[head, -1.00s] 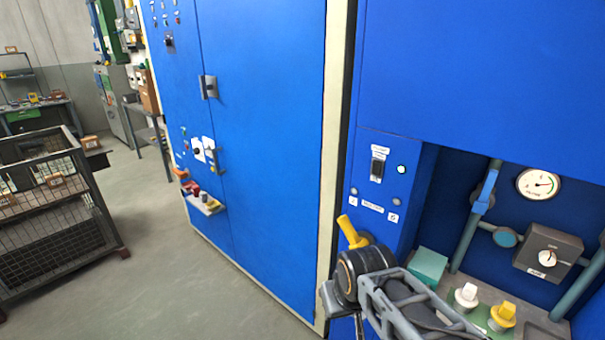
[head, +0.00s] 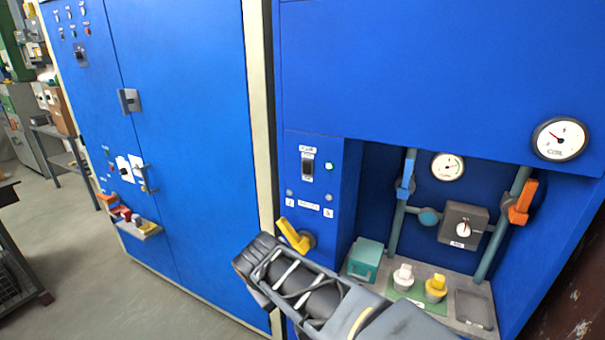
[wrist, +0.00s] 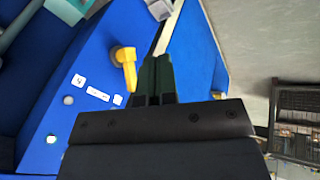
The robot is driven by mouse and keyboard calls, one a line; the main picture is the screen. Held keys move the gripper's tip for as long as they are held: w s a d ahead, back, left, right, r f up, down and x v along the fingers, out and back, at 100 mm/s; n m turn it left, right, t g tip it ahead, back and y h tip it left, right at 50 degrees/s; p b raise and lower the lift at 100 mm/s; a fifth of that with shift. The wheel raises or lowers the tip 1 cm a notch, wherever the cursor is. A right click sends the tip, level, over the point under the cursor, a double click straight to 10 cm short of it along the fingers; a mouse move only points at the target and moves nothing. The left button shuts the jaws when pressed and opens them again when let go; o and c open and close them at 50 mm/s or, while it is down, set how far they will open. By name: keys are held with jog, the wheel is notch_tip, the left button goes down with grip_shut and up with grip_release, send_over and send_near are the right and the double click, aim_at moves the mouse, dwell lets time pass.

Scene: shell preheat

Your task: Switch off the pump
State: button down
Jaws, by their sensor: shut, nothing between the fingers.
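A black rocker switch (head: 307,166) sits on the blue panel, with small labels above and below it and a pale green lamp (head: 329,166) to its right. A grey box with a white knob (head: 463,229) sits between the pipes in the recess. The labels are too small to read, so I cannot tell which control is the pump's. My gripper (wrist: 157,75) is shut and empty in the wrist view, beside a yellow handle (wrist: 125,62) on the panel. In the head view my arm crosses the bottom and the fingers are not seen.
The yellow handle (head: 295,235) sticks out below the switch. The recess holds a teal box (head: 365,260), white (head: 403,278) and yellow (head: 435,288) knobs, blue (head: 405,178) and orange (head: 521,202) valve handles and gauges (head: 560,139). A small shelf (head: 138,228) juts from the left cabinet.

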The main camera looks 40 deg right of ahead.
aim_at(307, 165)
jog(key=w+d+r+n+h+b, duration=0.2)
jog(key=w+d+r+h, duration=0.2)
jog(key=w+d+h, duration=0.35)
jog(key=w+d+r+n+t+h+b, duration=0.1)
jog(key=w+r+n+t+h, duration=0.1)
jog(key=w+r+t+h, duration=0.3)
jog(key=w+r+t, duration=0.1)
jog(key=w+r, duration=0.2)
jog(key=w, duration=0.1)
jog(key=shift+d+n+h+b, duration=0.2)
jog(key=shift+n+h+b, duration=0.1)
jog(key=shift+h+b, duration=0.05)
jog(key=p+x, duration=0.3)
jog(key=x, duration=0.9)
jog(key=shift+r+p, duration=0.1)
jog(key=shift+p, duration=0.25)
jog(key=shift+p+x, duration=0.3)
jog(key=shift+x, duration=0.7)
